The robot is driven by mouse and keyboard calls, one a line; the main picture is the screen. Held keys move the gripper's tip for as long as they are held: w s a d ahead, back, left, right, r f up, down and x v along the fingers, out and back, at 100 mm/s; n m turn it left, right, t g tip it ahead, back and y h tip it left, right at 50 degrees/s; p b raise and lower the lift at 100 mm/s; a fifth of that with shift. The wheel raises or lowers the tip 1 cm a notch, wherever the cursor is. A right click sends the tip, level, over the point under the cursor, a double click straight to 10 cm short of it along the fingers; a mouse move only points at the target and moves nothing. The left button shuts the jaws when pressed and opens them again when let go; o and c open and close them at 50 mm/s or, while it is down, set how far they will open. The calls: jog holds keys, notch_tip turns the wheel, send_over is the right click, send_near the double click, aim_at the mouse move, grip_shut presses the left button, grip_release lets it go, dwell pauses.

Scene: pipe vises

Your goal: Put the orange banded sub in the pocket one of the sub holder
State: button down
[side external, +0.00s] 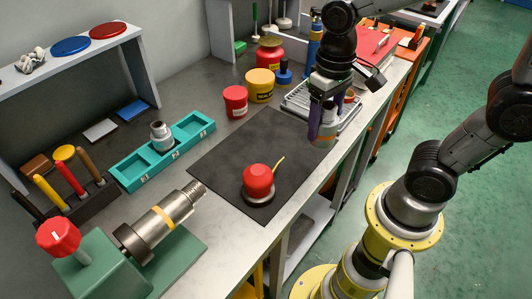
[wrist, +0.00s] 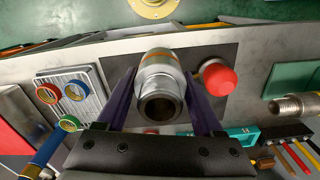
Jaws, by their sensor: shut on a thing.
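My gripper (side external: 322,112) is shut on the orange banded sub (wrist: 158,82), a grey metal cylinder with an orange band. Its hollow end faces the wrist camera, with a purple finger on each side. In the side view the sub hangs above the right end of the dark mat, partly hidden by the fingers. The teal sub holder (side external: 143,178) lies left of the mat, well apart from my gripper. A grey metal sub (side external: 162,136) stands in its middle pocket; the two end pockets look empty. The pocket numbers are too small to read surely.
A red-capped object (side external: 258,182) with a yellow tail stands on the dark mat (side external: 225,155). A vise holds a threaded pipe (side external: 160,222) at front left. Red (side external: 235,101) and yellow (side external: 260,86) tubs stand behind the mat. A tool rack (side external: 75,200) is left of the holder.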

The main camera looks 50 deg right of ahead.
jog(key=shift+w+a+r, duration=0.1)
jog(key=shift+w+r, duration=0.15)
jog(key=w+f, duration=0.3)
jog(key=w, duration=0.1)
jog(key=w+a+f, duration=0.1)
jog(key=w+f, duration=0.2)
jog(key=w, duration=0.1)
jog(key=w+f, duration=0.3)
jog(key=w, duration=0.2)
jog(key=shift+w+a+f, duration=0.1)
jog(key=shift+a+f, duration=0.05)
jog(key=shift+f, duration=0.05)
jog(key=shift+w+f, duration=0.2)
jog(key=shift+f, duration=1.5)
jog(key=shift+f, duration=0.1)
jog(key=shift+c, duration=0.2)
grip_release()
jog(key=shift+f, duration=0.1)
